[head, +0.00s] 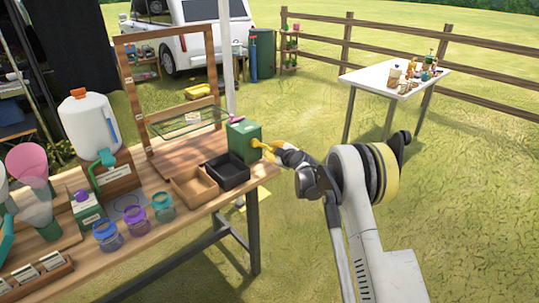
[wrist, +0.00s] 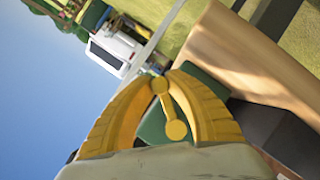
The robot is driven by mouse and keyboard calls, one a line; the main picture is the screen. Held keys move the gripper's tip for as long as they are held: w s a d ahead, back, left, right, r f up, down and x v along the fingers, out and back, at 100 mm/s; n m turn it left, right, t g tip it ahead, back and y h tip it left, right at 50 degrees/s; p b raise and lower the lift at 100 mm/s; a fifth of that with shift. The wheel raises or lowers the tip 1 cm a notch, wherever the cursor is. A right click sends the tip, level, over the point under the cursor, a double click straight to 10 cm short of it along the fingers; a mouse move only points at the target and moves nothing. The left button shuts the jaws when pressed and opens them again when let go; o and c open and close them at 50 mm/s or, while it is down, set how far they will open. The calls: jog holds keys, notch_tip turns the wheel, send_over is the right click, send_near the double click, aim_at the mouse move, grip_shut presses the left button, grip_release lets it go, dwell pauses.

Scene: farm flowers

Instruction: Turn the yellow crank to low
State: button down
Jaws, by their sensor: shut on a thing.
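The green box (head: 242,143) stands at the right end of the wooden table. In the wrist view, the yellow crank (wrist: 168,108) is a short bar with a round end at each side, set against the dark green face of the box (wrist: 150,128). My gripper (head: 262,148) reaches the right side of the box from the right. In the wrist view, the yellow fingers of my gripper (wrist: 161,82) close in from both sides on the crank's upper end. The crank's lower round end shows free between the fingers. Any setting marks are not visible.
The black tray (head: 228,180) and the brown wooden tray (head: 196,196) sit just in front of the box. A wooden frame (head: 127,90) stands behind. A white table with bottles (head: 362,79) is farther right. Open grass lies right of the wooden table.

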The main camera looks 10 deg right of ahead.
jog(key=shift+w+d+r+n+t+h, duration=0.15)
jog(key=shift+d+r+n+t+h, duration=0.2)
jog(key=shift+r+n, duration=0.3)
jog(key=c, duration=1.6)
grip_release()
jog(key=shift+o, duration=0.2)
jog(key=v, duration=1.2)
